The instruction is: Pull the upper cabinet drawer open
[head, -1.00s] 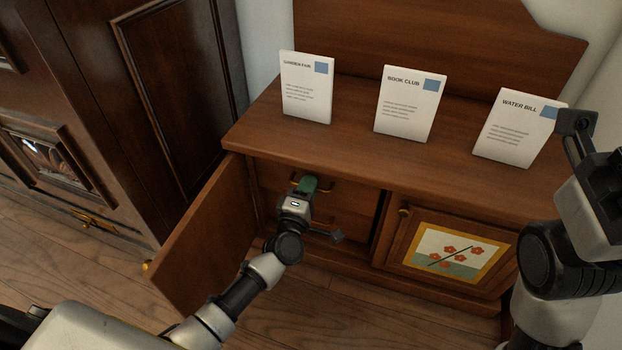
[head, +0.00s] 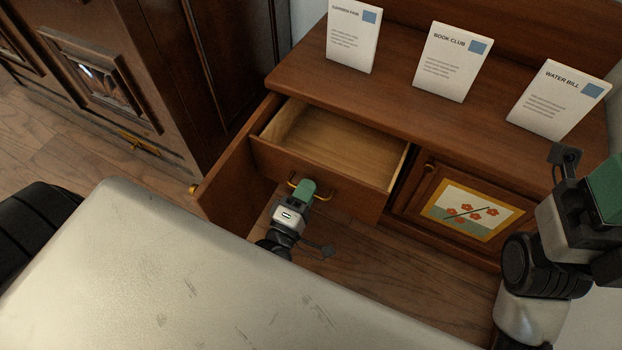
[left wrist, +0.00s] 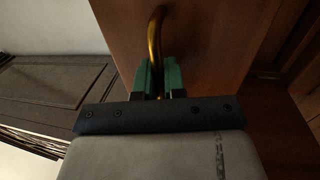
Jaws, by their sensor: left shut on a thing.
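The upper cabinet drawer (head: 353,201) is pulled well out of the cabinet in the head view, and its pale, empty inside shows. Its brass handle (head: 327,195) is on the drawer front. My left gripper (head: 304,188) is at this handle. In the left wrist view the green fingers of the left gripper (left wrist: 158,78) are shut on the curved brass handle (left wrist: 155,38), one on each side. My right gripper (head: 604,188) is at the right edge of the head view, apart from the cabinet. Its fingertips are not clear.
The open left cabinet door (head: 235,175) stands beside the drawer. A closed door with a flower picture (head: 470,211) is to the right. Cards labelled Garden Fair (head: 353,38), Book Club (head: 452,62) and Water Bill (head: 558,99) stand on top. A dark armoire (head: 110,80) is at left.

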